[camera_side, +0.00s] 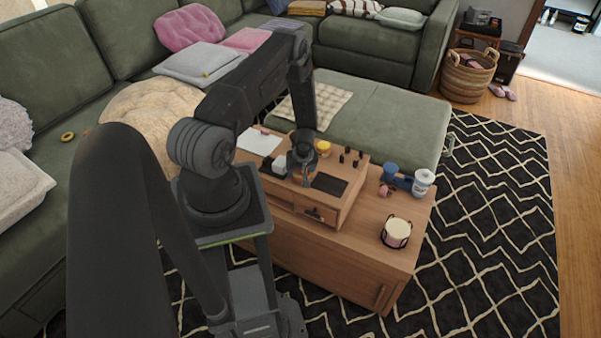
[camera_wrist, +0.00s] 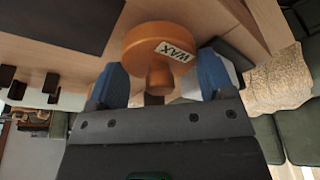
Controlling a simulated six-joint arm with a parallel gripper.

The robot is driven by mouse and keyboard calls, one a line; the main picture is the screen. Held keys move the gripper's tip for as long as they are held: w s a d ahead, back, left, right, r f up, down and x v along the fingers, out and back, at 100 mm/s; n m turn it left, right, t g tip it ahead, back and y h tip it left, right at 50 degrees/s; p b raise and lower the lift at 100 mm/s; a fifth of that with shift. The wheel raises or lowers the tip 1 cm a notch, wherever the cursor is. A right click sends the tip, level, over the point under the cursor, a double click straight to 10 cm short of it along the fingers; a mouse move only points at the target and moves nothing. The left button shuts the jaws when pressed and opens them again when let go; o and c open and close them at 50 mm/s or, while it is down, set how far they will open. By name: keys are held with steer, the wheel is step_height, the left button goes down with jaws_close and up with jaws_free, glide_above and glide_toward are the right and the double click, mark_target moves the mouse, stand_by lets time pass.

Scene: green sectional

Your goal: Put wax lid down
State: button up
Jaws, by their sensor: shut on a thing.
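The wax lid (camera_wrist: 150,38) is a round orange-brown disc with a knob and a white label reading WAX, seen in the wrist view. My gripper (camera_wrist: 162,80) is shut on the lid, with its blue fingertips on either side of the knob. In the side view my gripper (camera_side: 304,172) points down over the wooden box top (camera_side: 333,208). The lid is hard to make out there, hidden or too small. I cannot tell whether it touches the surface below.
A small yellow pot (camera_side: 323,147) stands behind my gripper. Small dark pegs (camera_side: 350,155) stand to the right, and a dark pad (camera_side: 329,184) lies in front of them. A white candle in a dark holder (camera_side: 396,232), a white jar (camera_side: 422,183) and a blue cup (camera_side: 390,172) stand on the lower tabletop.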

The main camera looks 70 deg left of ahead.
steer(key=shift+f, duration=0.85)
steer(key=shift+f, duration=0.15)
steer(key=o, duration=0.6)
